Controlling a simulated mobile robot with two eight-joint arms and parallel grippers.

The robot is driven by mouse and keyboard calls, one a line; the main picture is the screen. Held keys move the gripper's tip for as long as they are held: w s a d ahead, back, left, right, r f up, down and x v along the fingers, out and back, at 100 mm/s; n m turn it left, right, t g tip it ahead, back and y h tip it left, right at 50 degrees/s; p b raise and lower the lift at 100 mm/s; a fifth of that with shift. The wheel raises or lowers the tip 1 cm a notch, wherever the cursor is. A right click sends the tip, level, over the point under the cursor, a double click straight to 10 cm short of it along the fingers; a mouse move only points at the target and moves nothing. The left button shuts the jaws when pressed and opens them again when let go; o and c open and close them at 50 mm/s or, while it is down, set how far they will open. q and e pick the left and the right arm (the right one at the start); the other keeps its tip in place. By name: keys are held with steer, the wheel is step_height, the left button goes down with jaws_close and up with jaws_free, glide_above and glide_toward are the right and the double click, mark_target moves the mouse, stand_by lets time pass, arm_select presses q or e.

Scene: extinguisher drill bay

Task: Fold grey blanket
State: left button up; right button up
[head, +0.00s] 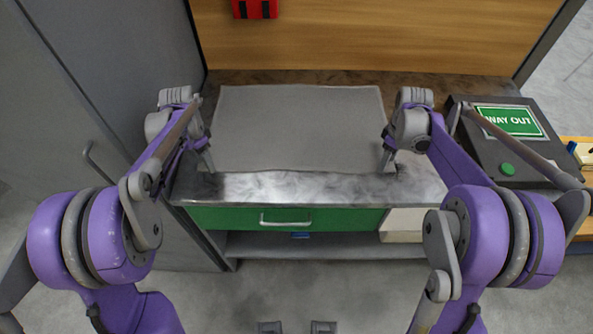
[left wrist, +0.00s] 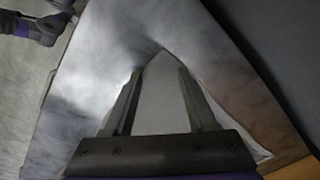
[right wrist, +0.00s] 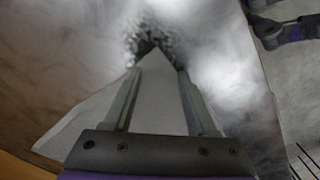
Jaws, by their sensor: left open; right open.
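The grey blanket (head: 300,125) lies flat and spread out on the metal-topped bench (head: 290,187), its near edge a little back from the bench's front edge. My left gripper (head: 209,166) is open at the blanket's near left corner. In the left wrist view the blanket's corner (left wrist: 163,90) shows between the open fingers (left wrist: 157,95). My right gripper (head: 386,163) is open at the near right corner. In the right wrist view that corner (right wrist: 157,85) points up between the open fingers (right wrist: 158,90). I cannot tell whether any finger touches the cloth.
A dark box with a green "WAY OUT" sign (head: 508,121) and a green button stands to the right of the bench. A green drawer (head: 335,219) with a handle is under the top. A grey cabinet (head: 110,90) stands at left. A wooden panel (head: 370,35) closes the back.

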steer(key=shift+f, duration=0.1)
arm_select(q)
steer(key=shift+s+f, duration=0.1)
steer(key=shift+f, duration=0.2)
arm_select(e)
steer(key=shift+s+f, duration=0.1)
steer(key=shift+f, duration=0.15)
arm_select(q)
steer(key=shift+r, duration=0.15)
steer(key=shift+c, duration=1.2)
arm_select(e)
steer(key=shift+r, duration=0.2)
steer(key=shift+c, duration=1.2)
arm_select(q)
jaws_close()
arm_select(e)
jaws_close()
